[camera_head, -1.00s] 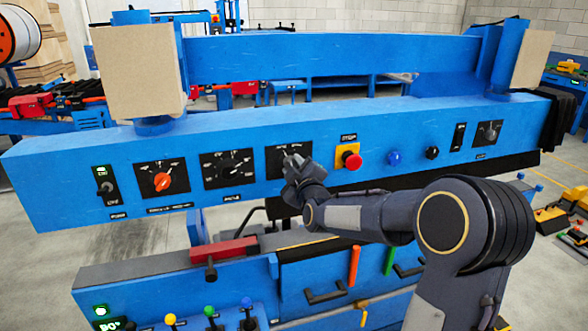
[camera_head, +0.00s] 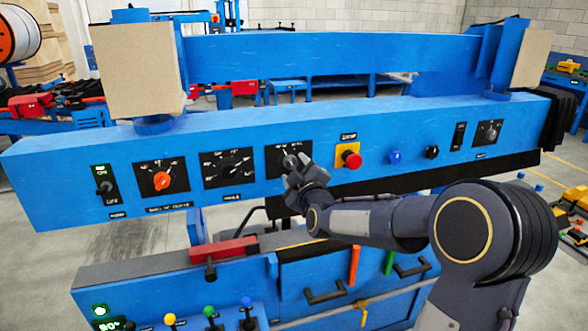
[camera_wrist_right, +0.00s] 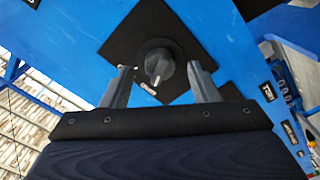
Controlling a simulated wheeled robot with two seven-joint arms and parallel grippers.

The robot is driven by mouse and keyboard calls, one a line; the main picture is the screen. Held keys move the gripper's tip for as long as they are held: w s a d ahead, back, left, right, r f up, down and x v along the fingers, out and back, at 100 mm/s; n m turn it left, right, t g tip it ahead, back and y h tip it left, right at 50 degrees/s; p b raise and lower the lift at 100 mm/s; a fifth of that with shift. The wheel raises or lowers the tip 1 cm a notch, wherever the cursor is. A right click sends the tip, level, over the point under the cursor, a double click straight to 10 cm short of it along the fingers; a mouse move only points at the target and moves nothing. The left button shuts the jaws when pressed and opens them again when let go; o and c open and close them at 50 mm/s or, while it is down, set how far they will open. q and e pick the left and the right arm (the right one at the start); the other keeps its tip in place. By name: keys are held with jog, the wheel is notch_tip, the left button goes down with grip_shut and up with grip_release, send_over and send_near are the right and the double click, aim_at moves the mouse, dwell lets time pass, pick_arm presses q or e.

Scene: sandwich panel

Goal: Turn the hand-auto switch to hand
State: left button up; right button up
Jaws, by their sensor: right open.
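A black rotary knob (camera_head: 290,161) sits on a square black plate (camera_head: 275,168) in the middle of the blue panel. Its lettering is too small to read. In the right wrist view the round knob (camera_wrist_right: 156,64) has a light pointer mark toward the plate's lower side. My right gripper (camera_head: 299,168) is in front of this plate, slightly right of and below the knob in the head view. In the wrist view its two fingers (camera_wrist_right: 160,77) are apart, one on each side of the knob's lower part in the picture. Contact cannot be told. My left gripper is out of view.
Left of the plate are another black dial (camera_head: 230,167), a red-orange dial (camera_head: 162,180) and an on/off switch (camera_head: 105,186). Right of it are a red stop button (camera_head: 351,160), a blue button (camera_head: 394,158) and another rotary switch (camera_head: 489,132). A lower blue cabinet stands below.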

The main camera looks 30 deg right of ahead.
jog(key=v, duration=0.6)
dwell(0.3)
jog(key=s+a+f+m+g+y, duration=0.2)
jog(key=s+a+f+m+g, duration=0.1)
jog(key=s, duration=0.7)
jog(key=s+a+f+m+g+y, duration=0.3)
jog(key=s+a+f+g, duration=0.1)
jog(key=s+a, duration=0.3)
jog(key=s+a+f+m+g+y+p, duration=0.1)
jog(key=s+a+f+m+g+y, duration=0.2)
jog(key=s, duration=0.9)
notch_tip(320, 180, down, 2)
jog(key=shift+s+a+f+g, duration=0.1)
jog(key=shift+s+a+g, duration=0.25)
jog(key=shift+a+g, duration=0.55)
jog(key=shift+a, duration=0.1)
